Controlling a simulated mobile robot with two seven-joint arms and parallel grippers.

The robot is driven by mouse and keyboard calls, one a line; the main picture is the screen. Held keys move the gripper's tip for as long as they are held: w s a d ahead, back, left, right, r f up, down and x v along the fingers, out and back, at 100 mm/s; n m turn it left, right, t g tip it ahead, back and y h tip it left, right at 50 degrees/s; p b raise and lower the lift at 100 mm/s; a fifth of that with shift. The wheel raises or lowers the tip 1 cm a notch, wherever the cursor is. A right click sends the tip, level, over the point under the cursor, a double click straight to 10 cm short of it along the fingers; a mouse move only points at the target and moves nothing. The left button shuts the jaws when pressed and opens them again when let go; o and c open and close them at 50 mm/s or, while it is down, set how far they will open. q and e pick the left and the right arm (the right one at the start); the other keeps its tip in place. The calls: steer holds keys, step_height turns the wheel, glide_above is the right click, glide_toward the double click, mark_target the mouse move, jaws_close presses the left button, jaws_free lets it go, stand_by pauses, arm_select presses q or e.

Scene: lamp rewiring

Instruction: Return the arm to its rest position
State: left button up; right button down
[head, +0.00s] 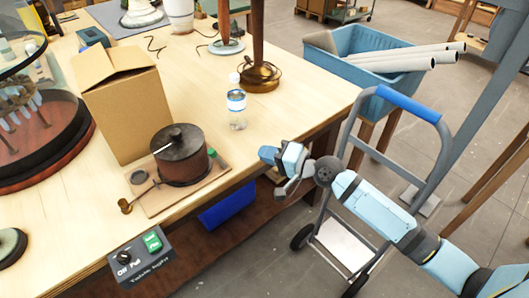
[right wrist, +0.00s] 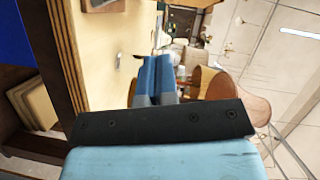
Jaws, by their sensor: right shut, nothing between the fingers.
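My right arm (head: 380,215) comes in from the lower right of the head view and reaches left toward the front edge of the workbench. My right gripper (head: 267,154) is beside that edge, to the right of a dark round pot (head: 180,158) and nearer than a clear bottle (head: 236,108). In the right wrist view the two blue fingers (right wrist: 156,72) lie together with nothing between them. My left gripper is in neither view.
The wooden workbench (head: 215,75) holds a cardboard box (head: 125,105) and a lamp base (head: 260,78). A hand truck (head: 430,160) stands behind my right arm. A blue tub (head: 365,75) with pipes stands at upper right. A small control box (head: 140,255) is at the bench front.

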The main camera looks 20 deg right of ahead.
steer(key=s+f+n+h+p, duration=0.4)
steer(key=s+f+p, duration=0.1)
steer(key=s, duration=0.7)
steer(key=s+f+n+g+h+p, duration=0.1)
steer(key=s+f+n+h+p, duration=0.3)
steer(key=s, duration=0.9)
steer(key=shift+f+n+p, duration=0.8)
steer(key=shift+f+p, duration=0.1)
steer(key=shift+p, duration=0.1)
steer(key=shift+d, duration=0.1)
